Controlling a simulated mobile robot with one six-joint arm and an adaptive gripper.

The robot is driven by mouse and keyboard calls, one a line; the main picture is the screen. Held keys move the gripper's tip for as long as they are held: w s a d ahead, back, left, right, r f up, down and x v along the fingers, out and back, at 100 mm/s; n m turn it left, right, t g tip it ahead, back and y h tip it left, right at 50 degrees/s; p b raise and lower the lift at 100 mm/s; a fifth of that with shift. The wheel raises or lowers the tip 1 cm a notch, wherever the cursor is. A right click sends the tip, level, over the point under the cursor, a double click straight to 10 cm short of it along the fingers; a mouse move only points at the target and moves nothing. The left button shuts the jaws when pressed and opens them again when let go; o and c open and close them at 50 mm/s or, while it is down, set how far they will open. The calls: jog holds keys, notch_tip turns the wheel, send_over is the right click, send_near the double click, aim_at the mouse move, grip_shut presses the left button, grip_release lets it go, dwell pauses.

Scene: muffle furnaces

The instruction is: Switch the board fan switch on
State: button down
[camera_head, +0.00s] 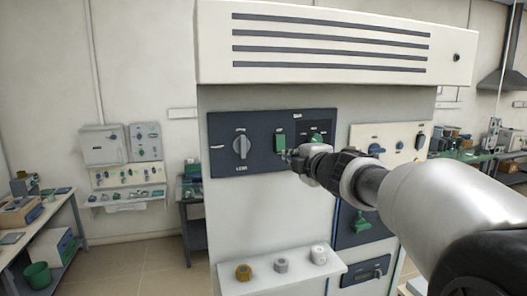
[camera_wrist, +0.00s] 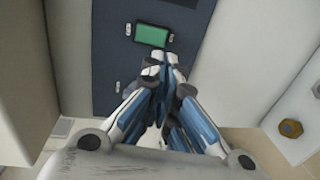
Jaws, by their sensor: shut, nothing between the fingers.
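A dark control panel (camera_head: 225,127) is on the front of a large white cabinet. It carries a grey rotary knob (camera_head: 241,147), a green rectangular switch (camera_head: 280,141) and another green control (camera_head: 316,138) on a darker plate. The labels are too small to read, so I cannot tell which is the board fan switch. My gripper (camera_head: 287,155) is at the panel, just below and right of the green switch. In the wrist view my gripper (camera_wrist: 164,58) is shut and empty, its tips close to the green switch (camera_wrist: 152,35). I cannot tell if they touch.
A white shelf (camera_head: 285,287) below the panel holds several nut-shaped pieces. A pale panel with dark knobs (camera_head: 375,149) lies to the right, partly behind my arm. Benches stand at the far left (camera_head: 50,217) and right.

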aim_at(277, 149)
jog(key=p+x, duration=0.1)
jog(key=x, duration=0.8)
jog(key=shift+w+p, duration=0.3)
